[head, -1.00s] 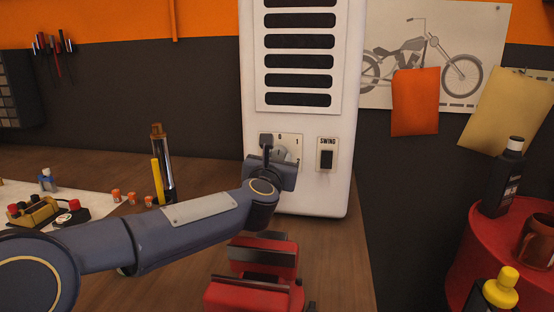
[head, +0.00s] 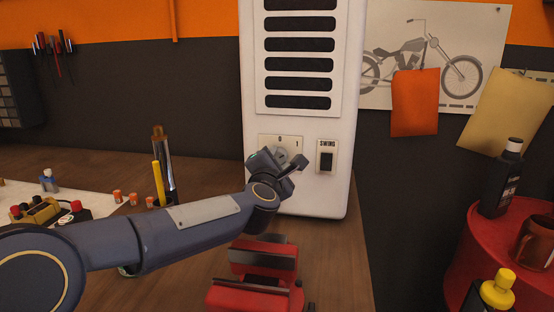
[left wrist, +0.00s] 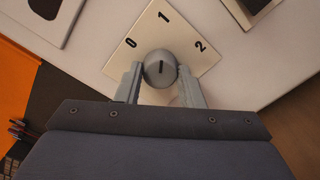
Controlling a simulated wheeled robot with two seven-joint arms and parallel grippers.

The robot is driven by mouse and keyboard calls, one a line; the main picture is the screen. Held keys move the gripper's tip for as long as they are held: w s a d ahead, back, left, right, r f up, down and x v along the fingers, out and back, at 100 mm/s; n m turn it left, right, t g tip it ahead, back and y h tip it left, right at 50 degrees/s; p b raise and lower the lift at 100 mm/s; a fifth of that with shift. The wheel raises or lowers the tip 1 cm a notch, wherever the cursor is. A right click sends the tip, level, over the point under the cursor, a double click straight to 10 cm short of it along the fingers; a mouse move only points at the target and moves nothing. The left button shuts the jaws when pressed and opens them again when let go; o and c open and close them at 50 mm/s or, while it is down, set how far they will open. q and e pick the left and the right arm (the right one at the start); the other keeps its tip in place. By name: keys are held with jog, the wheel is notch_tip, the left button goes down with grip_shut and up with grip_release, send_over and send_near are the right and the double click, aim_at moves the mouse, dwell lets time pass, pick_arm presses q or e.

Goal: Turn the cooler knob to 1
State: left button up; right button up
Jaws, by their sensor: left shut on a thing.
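The cooler (head: 350,120) is a tall white unit with dark vents at the back of the bench. Its grey round knob (left wrist: 159,62) sits on a cream plate (left wrist: 185,40) marked 0, 1 and 2. In the left wrist view the knob's dark line points up, roughly towards the 1. My left gripper (left wrist: 160,76) is shut on the knob, one finger on each side. In the head view the left gripper (head: 281,159) is tilted and partly hides the knob and plate; the 2 is hidden there. My right gripper is not in view.
A SWING switch (head: 326,160) is just right of the knob plate. A red vise (head: 262,275) stands on the bench below my arm. A red drum (head: 465,245) with bottles is at right.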

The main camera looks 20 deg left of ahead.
pick_arm(q)
jog(key=shift+m, duration=0.6)
jog(key=o, duration=1)
jog(key=v, duration=0.8)
jog(key=shift+w, duration=0.1)
